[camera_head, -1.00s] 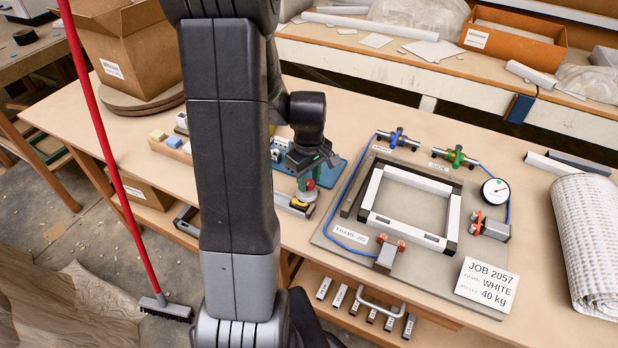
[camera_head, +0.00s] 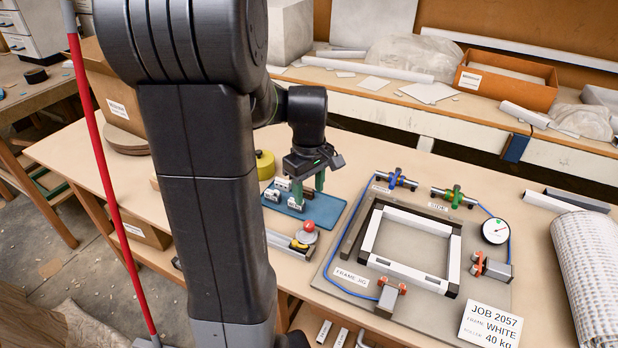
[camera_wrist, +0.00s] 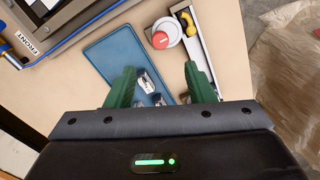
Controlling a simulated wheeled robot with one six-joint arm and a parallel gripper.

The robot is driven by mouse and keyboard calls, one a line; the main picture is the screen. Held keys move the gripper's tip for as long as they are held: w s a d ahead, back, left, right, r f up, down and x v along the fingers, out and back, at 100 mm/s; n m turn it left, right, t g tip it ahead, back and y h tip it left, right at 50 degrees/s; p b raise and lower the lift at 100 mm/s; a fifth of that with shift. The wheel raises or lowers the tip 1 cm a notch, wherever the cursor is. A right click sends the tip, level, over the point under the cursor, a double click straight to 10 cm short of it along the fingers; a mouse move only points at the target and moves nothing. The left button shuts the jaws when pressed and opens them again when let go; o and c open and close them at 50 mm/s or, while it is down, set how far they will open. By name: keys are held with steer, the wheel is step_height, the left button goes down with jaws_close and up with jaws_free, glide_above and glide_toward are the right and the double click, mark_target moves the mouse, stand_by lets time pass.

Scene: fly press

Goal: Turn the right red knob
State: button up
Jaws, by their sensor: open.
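Two orange-red knob pairs show on the frame jig (camera_head: 345,292) in the head view: the right red knob (camera_head: 479,263) at the jig's right edge, beside a grey block, and the front one (camera_head: 392,284) at its front edge. My gripper (camera_head: 308,185) is open and empty, with green fingers pointing down over the blue mat (camera_head: 337,210), well left of the right knob. In the wrist view my gripper's fingers (camera_wrist: 160,85) stand apart over the blue mat (camera_wrist: 105,52). The right knob is not visible there.
A red mushroom button (camera_head: 309,225) stands in front of my gripper. Small grey blocks (camera_head: 287,201) sit on the mat beneath the fingers. A gauge (camera_head: 495,231), blue and green valves and a job card (camera_head: 490,325) surround the jig. A rolled wrap (camera_head: 590,255) lies far right.

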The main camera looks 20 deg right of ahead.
mark_target(309, 223)
step_height(309, 223, up, 3)
steer(key=shift+f, duration=0.2)
stand_by(0.4)
step_height(309, 223, down, 14)
steer(key=shift+r+b, duration=0.1)
steer(key=shift+b, duration=0.35)
stand_by(0.3)
